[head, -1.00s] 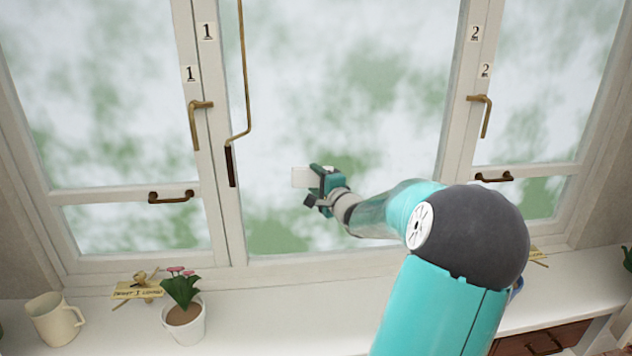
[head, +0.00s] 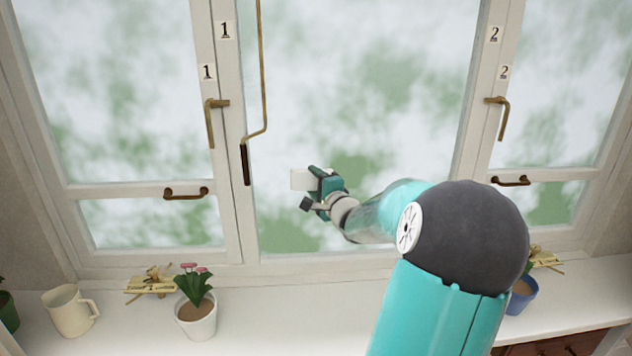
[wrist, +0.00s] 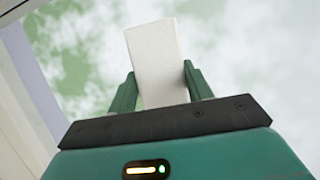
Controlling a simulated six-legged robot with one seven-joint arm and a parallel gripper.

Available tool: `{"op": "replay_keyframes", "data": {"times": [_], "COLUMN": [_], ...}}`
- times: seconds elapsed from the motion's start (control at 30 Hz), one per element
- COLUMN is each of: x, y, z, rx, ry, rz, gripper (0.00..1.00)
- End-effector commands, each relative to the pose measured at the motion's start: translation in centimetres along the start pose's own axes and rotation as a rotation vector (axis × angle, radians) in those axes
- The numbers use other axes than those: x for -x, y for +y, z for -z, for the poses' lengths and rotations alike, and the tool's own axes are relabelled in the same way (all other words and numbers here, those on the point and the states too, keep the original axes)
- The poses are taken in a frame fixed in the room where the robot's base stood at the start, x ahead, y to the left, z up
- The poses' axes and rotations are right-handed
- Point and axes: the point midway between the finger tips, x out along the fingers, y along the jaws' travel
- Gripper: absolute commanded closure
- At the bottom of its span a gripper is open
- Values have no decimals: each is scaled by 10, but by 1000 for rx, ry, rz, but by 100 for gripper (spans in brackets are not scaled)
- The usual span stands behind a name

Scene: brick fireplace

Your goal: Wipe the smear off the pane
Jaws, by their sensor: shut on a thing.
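My gripper (head: 314,180) is shut on a white block (head: 299,179), in front of the lower part of the middle pane (head: 400,60). In the wrist view, the block (wrist: 156,55) stands up between the two green fingers of my gripper (wrist: 160,92). Cloudy white and green patches show across the middle pane and the side panes. I cannot tell which patch is the smear, nor whether the block touches the glass.
Brass handles (head: 212,120) and (head: 499,115) sit on the frames marked 1 and 2. A long brass rod (head: 262,80) hangs at the middle pane's left. On the sill are a cream mug (head: 68,312), a potted plant (head: 196,312) and a blue pot (head: 522,294).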

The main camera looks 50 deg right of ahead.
Motion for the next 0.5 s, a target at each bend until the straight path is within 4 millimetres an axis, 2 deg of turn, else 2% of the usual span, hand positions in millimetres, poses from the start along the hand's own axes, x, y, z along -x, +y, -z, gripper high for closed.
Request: {"op": "replay_keyframes", "data": {"times": [0.5], "x": [41], "y": [1], "z": [-14], "rx": [0], "ry": [5], "rz": [-3], "gripper": [79]}}
